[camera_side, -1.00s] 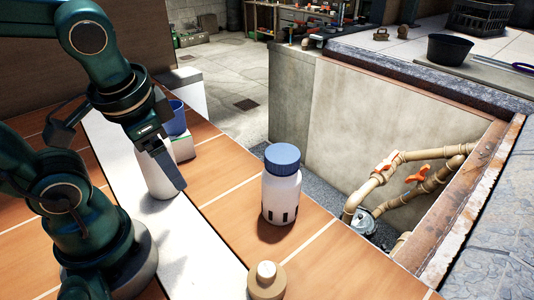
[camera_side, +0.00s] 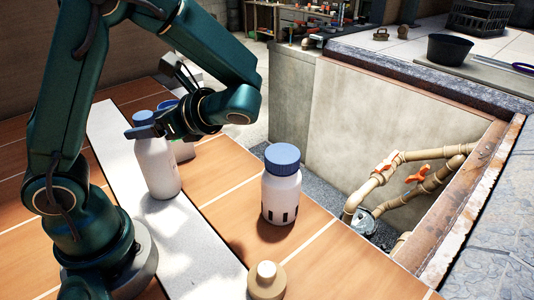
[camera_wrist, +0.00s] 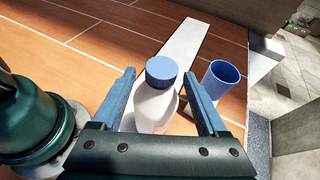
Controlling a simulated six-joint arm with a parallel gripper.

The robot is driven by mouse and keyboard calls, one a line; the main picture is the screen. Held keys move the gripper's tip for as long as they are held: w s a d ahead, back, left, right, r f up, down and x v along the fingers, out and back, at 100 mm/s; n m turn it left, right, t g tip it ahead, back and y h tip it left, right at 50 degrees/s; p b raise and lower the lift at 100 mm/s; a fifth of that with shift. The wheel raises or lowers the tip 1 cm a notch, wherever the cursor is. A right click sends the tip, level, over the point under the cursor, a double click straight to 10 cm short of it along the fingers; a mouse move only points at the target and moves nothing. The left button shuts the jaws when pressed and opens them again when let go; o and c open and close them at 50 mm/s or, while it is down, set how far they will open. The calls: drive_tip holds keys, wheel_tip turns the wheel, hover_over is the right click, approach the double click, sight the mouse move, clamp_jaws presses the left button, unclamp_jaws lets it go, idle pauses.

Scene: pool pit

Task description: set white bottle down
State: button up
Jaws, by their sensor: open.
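The white bottle (camera_side: 160,168) with a blue cap stands upright on the pale strip of the tiled surface in the side view. In the wrist view, the bottle (camera_wrist: 155,107) shows between the two blue fingers of my gripper (camera_wrist: 160,74), with gaps at both sides. In the side view, my gripper (camera_side: 143,131) is level with the bottle's neck and comes in from the right. One finger crosses in front of the neck; the other is hidden. The gripper is open.
A wider white jar (camera_side: 281,197) with a blue lid stands to the right, near the pit edge. A beige round object (camera_side: 266,284) with a pale knob is in front. A blue cup (camera_wrist: 221,78) stands close behind the bottle. Pipes (camera_side: 385,180) run in the pit.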

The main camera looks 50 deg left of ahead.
drive_tip(key=shift+f+m, duration=0.2)
drive_tip(key=shift+m, duration=0.1)
drive_tip(key=shift+x, duration=2.45)
clamp_jaws()
